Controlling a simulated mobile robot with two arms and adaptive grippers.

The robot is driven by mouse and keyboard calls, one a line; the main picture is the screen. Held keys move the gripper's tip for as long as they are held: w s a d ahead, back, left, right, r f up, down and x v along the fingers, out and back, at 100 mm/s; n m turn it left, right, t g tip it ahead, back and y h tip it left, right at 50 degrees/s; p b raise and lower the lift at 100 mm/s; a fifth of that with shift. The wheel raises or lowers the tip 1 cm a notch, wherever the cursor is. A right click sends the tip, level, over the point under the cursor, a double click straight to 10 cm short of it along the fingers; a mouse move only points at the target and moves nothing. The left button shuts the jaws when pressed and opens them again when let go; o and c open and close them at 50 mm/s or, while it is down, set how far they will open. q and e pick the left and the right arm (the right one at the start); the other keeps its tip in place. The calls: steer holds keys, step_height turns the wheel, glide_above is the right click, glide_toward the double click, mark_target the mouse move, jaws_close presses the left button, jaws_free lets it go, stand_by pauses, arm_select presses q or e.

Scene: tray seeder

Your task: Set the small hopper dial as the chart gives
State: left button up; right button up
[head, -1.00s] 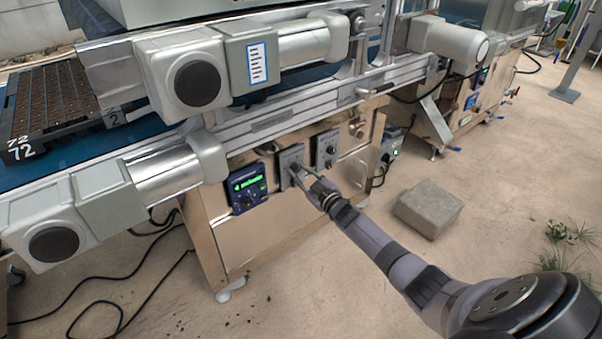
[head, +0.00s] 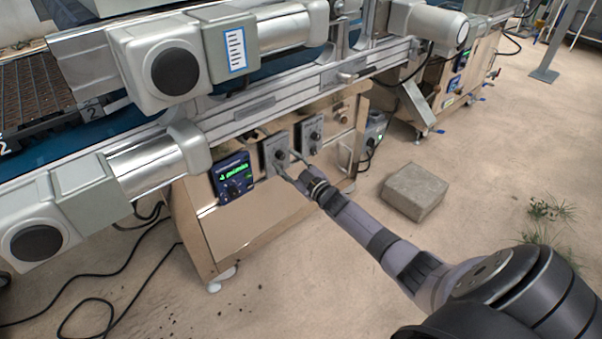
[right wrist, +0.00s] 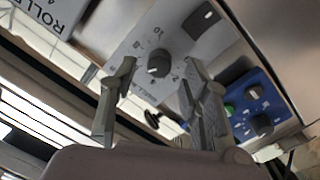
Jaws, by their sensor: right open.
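A grey dial plate (head: 276,148) with a dark round knob is on the front of the metal cabinet in the head view. In the right wrist view the knob (right wrist: 159,63) shows close up, with printed numbers around it; its exact setting is hard to read. My right gripper (head: 287,165) is open in front of this plate. In the right wrist view the open fingers (right wrist: 160,70) stand on either side of the knob, apart from it. A white chart-like label (head: 236,50) is on a grey housing above; its text is too small to read. My left gripper is not in view.
A blue box with a green display (head: 233,178) sits left of the plate, and a second grey dial plate (head: 310,134) sits right. A panel lettered "ROLLE" (right wrist: 45,12) shows in the wrist view. A concrete block (head: 414,191) lies on the open floor.

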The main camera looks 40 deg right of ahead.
steer(key=s, duration=1)
steer(key=shift+s+d, duration=0.15)
steer(key=shift+s, duration=0.25)
steer(key=shift+f, duration=0.1)
